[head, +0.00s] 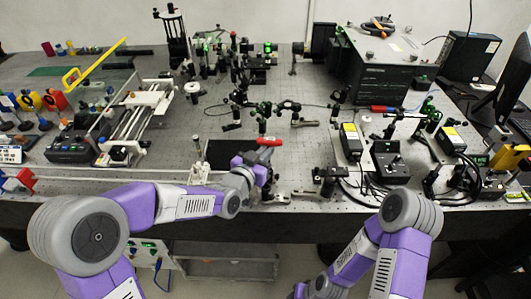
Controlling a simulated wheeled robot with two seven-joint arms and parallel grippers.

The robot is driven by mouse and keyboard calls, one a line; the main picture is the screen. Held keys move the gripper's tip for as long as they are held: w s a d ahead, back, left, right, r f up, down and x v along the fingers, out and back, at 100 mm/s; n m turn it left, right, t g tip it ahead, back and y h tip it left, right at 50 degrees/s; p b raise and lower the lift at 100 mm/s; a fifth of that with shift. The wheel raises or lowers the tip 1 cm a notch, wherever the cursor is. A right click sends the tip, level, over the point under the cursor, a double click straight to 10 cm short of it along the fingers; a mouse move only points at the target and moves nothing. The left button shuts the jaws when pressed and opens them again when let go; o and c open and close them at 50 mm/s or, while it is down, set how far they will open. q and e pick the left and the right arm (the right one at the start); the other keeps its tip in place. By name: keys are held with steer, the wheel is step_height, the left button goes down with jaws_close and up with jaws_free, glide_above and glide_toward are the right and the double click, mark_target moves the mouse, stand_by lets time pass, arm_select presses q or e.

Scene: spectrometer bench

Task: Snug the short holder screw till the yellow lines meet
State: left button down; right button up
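My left gripper (258,168) is over the front middle of the optical bench, at the right edge of a black plate (218,155). A red-handled piece (269,142) shows just beyond the gripper. I cannot tell whether the gripper touches or holds it, because the fingertips are small and partly hidden. Small dark holders stand close by, one (328,180) to the right of the gripper. I cannot make out which is the short holder, nor its screw or any yellow lines.
Posts and optics crowd the middle of the bench. A large black box (385,65) stands at the back right. Yellow-labelled modules (350,140) with cables stand at the right. A white rail assembly (138,120) and a yellow bar (95,62) are at the left.

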arm_select(q)
steer(key=shift+f, duration=0.25)
steer(key=shift+r, duration=0.1)
stand_by(0.3)
steer(key=shift+r, duration=0.85)
